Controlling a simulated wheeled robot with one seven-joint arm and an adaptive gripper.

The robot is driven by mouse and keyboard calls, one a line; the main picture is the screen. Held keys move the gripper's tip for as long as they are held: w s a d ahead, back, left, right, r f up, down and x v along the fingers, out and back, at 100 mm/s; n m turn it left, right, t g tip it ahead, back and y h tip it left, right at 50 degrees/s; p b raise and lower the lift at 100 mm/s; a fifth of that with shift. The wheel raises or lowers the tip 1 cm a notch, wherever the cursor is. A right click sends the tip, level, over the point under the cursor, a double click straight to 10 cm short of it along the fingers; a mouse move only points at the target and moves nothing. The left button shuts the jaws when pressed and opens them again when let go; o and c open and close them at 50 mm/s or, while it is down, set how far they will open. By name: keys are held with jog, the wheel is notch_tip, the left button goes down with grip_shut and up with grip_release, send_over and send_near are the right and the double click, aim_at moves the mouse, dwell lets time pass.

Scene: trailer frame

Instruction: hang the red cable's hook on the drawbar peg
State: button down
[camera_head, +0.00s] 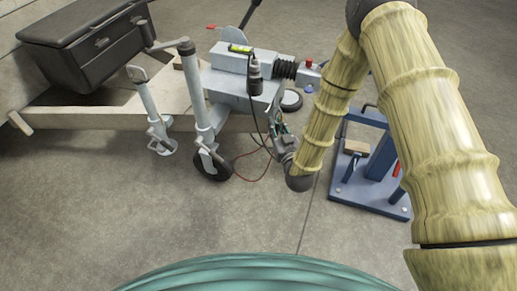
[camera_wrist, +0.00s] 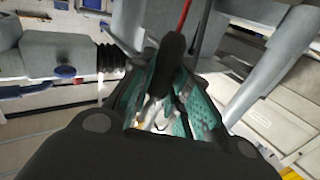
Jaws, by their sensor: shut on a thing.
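The red cable (camera_head: 262,174) hangs in a thin loop beside the jockey wheel in the head view, below the drawbar. In the wrist view a red cable end (camera_wrist: 184,15) runs into a dark piece (camera_wrist: 172,58) between my green fingers. My gripper (camera_wrist: 165,82) is shut on this dark cable end; a pale metal part, perhaps the hook, shows between the fingers. In the head view my gripper (camera_head: 283,138) is small, in front of the drawbar's coupling housing (camera_head: 240,88). I cannot make out the drawbar peg in either view.
The jockey wheel (camera_head: 212,165) and a prop leg (camera_head: 157,130) stand left of my gripper. A black box (camera_head: 85,40) sits on the trailer frame. A blue stand (camera_head: 372,165) is at the right, behind my arm. The floor in front is clear.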

jog(key=a+f+n+g+y+b, duration=0.1)
jog(key=a+f+n+y+b, duration=0.1)
jog(key=a+f+b, duration=0.4)
jog(key=w+d+f+b, duration=0.2)
jog(key=w+d+b, duration=0.1)
jog(key=w, duration=0.6)
jog(key=shift+w+f, duration=0.25)
jog(key=shift+f, duration=0.1)
dwell(1.2)
jog(key=shift+f, duration=0.1)
dwell(0.6)
jog(key=c, duration=1.3)
grip_release()
